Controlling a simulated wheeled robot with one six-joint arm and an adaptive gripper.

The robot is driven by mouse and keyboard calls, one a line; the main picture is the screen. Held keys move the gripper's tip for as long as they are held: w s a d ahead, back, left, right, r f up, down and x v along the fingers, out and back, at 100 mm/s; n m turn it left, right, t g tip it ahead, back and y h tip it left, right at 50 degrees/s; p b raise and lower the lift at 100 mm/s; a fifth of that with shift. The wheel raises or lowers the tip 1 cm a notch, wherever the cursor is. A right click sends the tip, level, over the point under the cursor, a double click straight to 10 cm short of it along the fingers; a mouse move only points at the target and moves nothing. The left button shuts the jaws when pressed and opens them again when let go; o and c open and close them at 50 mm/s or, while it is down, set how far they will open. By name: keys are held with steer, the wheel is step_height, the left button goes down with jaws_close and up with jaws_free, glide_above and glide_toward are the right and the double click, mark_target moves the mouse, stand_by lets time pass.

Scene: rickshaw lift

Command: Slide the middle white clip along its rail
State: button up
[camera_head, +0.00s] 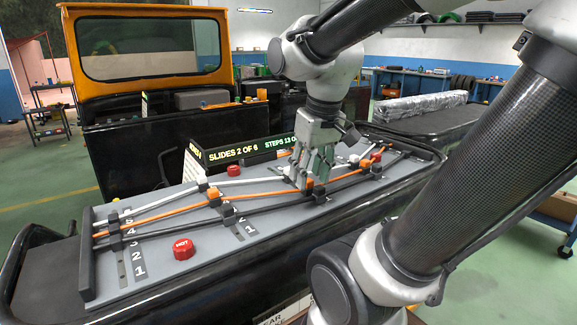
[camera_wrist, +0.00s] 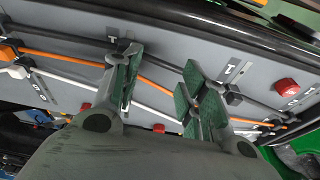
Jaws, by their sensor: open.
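A grey sloping panel (camera_head: 150,262) carries white, orange and black cables held by clips on slotted, numbered rails. The white cable (camera_head: 262,173) runs along the back side and also shows in the wrist view (camera_wrist: 72,87). My gripper (camera_head: 312,188) is over the middle of the panel, pointing down, low at the cables. In the wrist view my gripper (camera_wrist: 160,62) has its two green-padded fingers apart, with the orange cable (camera_wrist: 158,89) crossing between them. I cannot make out the middle white clip; my fingers and palm hide part of that area. A white clip (camera_wrist: 17,72) shows at the far left.
An orange clip (camera_head: 214,193) and a black clip (camera_head: 228,210) stand left of my gripper. A red HOT button (camera_head: 183,249) is at the front left, another red button (camera_head: 233,170) behind. A lit sign (camera_head: 240,152) reading SLIDES 2 OF 6 stands close behind.

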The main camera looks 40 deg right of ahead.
steer(key=w+d, duration=0.2)
steer(key=w, duration=0.3)
steer(key=w+d+r+g, duration=0.1)
steer(key=w, duration=0.5)
steer(key=w+d+g, duration=0.1)
steer(key=w+d, duration=0.1)
steer(key=w, duration=0.3)
steer(key=shift+w+d+r, duration=0.3)
steer(key=shift+r, duration=0.05)
steer(key=shift+s+r+n+g, duration=0.1)
steer(key=shift+s+n+g, duration=0.2)
steer(key=shift+n, duration=0.1)
step_height(320, 180, down, 8)
steer(key=shift+r, duration=0.15)
steer(key=shift+w, duration=0.1)
jaws_close()
